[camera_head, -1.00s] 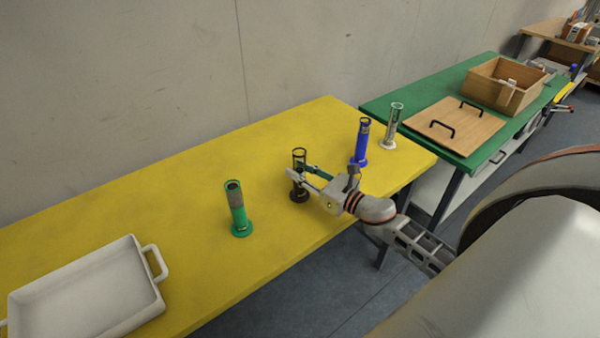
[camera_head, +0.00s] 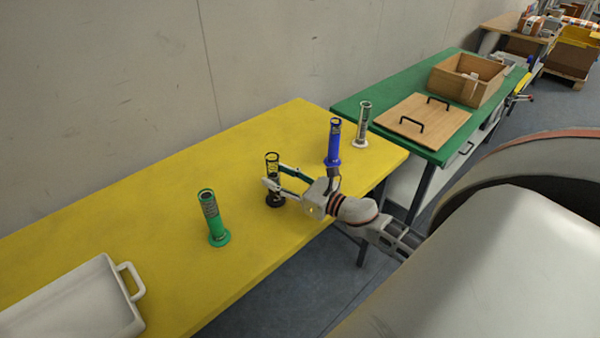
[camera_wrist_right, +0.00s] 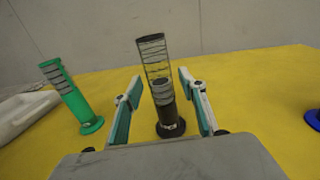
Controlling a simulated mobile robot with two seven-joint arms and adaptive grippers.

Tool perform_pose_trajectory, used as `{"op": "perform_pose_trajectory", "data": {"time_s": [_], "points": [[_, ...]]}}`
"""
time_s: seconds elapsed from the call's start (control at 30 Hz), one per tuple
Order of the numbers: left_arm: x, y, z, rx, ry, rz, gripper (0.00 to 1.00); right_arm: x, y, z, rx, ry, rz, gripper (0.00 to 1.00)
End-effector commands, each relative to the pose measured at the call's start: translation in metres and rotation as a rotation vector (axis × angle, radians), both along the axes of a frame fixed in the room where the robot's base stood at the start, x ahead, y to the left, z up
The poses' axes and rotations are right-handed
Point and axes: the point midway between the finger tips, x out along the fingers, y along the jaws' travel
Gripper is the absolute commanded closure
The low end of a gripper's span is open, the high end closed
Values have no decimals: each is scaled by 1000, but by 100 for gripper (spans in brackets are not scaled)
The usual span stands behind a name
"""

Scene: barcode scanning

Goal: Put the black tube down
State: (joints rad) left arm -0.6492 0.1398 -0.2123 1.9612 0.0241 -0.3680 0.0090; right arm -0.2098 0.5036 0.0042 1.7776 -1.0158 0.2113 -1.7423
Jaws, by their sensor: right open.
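The black tube (camera_head: 272,172) stands upright on its round base on the yellow table (camera_head: 150,185), with a clear graduated upper part. It also shows in the right wrist view (camera_wrist_right: 158,88), between the two fingers. My right gripper (camera_head: 275,182) is open around the tube. In the right wrist view a gap shows on both sides of the tube between the fingers (camera_wrist_right: 163,103). My left gripper is not in view.
A green tube (camera_head: 213,220) stands to the left, and a blue tube (camera_head: 334,145) and a white-based tube (camera_head: 362,126) to the right. A white tray (camera_head: 75,305) sits front left. A green table (camera_head: 360,97) holds a wooden lid (camera_head: 422,118) and a wooden box (camera_head: 467,80).

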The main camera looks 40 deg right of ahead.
Motion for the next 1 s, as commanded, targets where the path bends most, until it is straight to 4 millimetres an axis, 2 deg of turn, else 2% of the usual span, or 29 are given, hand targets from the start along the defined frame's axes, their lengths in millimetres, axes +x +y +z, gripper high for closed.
{"op": "perform_pose_trajectory", "data": {"time_s": [0.3, 0.5, 0.7, 1.0], "points": [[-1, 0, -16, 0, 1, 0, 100, -58, -16, -3, 0, 2, 0, 59], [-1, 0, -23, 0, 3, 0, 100, -85, -24, -2, 2, 2, 0, 59], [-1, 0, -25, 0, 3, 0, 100, -98, -28, 0, 0, 0, 1, 59], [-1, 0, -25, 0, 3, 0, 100, -99, -28, 1, -1, -1, 1, 59]]}}
